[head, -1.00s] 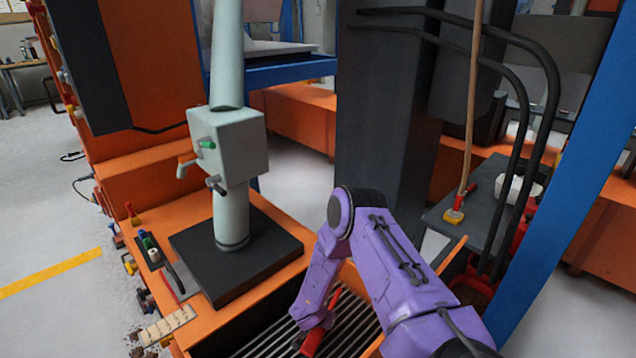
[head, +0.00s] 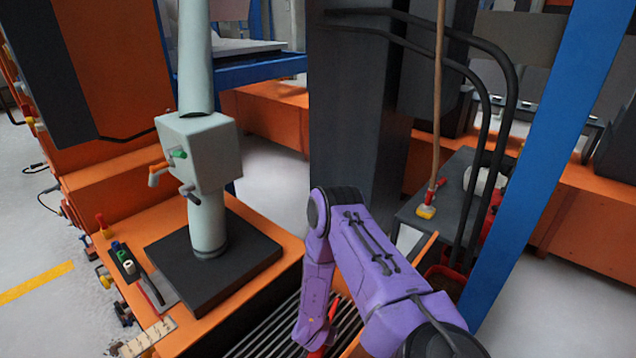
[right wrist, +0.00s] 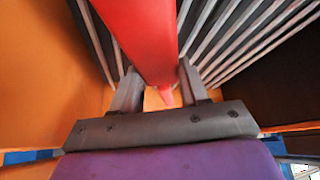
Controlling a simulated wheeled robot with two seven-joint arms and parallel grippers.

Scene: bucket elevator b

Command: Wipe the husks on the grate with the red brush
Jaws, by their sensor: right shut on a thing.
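My right gripper (right wrist: 158,95) is shut on the red brush (right wrist: 142,40), whose red body runs between the two fingers in the right wrist view. In the head view my purple right arm reaches down to the grate (head: 268,330), and a bit of the red brush (head: 322,350) shows at the bottom edge. The grate's pale bars (right wrist: 245,35) show behind the brush in the right wrist view. I cannot tell whether the brush touches the bars. I cannot make out any husks on the grate. My left gripper is not in view.
A grey-green post (head: 208,215) on a black base plate (head: 213,268) stands left of the grate. Orange walls (right wrist: 45,75) border the grate. A dark column (head: 350,120) and a blue post (head: 530,190) rise behind and right. A yellow-and-red broom (head: 427,210) stands at the right.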

